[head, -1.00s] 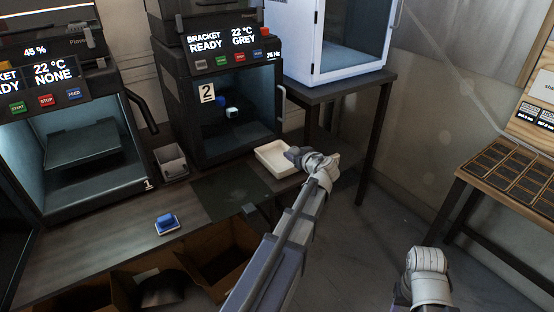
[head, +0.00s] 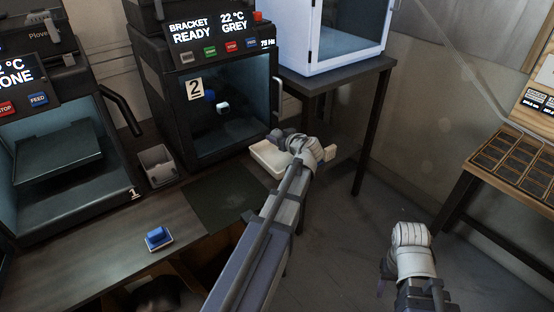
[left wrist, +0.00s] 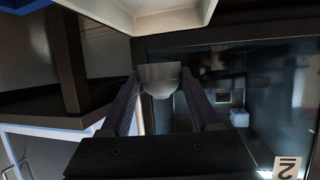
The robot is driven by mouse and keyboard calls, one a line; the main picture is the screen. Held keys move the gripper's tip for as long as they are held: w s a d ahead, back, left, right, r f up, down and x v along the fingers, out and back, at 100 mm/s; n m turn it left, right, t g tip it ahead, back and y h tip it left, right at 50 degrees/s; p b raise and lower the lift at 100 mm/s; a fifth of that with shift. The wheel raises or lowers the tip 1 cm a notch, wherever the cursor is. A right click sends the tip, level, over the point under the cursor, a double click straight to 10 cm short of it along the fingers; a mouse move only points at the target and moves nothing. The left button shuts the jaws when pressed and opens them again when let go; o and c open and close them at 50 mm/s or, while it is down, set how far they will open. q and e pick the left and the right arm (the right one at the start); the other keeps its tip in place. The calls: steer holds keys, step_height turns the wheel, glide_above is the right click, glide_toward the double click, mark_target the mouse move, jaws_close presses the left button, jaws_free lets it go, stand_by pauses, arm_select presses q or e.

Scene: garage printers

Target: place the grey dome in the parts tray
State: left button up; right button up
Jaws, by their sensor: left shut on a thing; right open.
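The grey dome (left wrist: 160,78) sits between the fingers of my left gripper (left wrist: 160,92) in the left wrist view, its rounded side toward the camera. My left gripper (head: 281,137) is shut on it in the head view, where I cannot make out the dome. A white shallow tray (head: 262,157), which looks like the parts tray, lies on the bench beside and partly behind that gripper. Its pale rim (left wrist: 175,22) shows at the top of the left wrist view, apart from the dome. My right gripper (head: 385,276) is low at the right, open, and its fingers are barely seen.
A grey bin (head: 157,165) stands between the printers. A dark mat (head: 222,200) and a blue block on a pale base (head: 158,238) lie on the bench. A white cabinet (head: 300,45) stands behind right.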

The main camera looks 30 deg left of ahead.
mark_target(279, 162)
arm_select(q)
steer(key=shift+f+b, duration=4.35)
steer(key=shift+f, duration=0.45)
steer(key=shift+r, duration=0.15)
steer(key=o, duration=1)
steer(key=shift+o, duration=0.2)
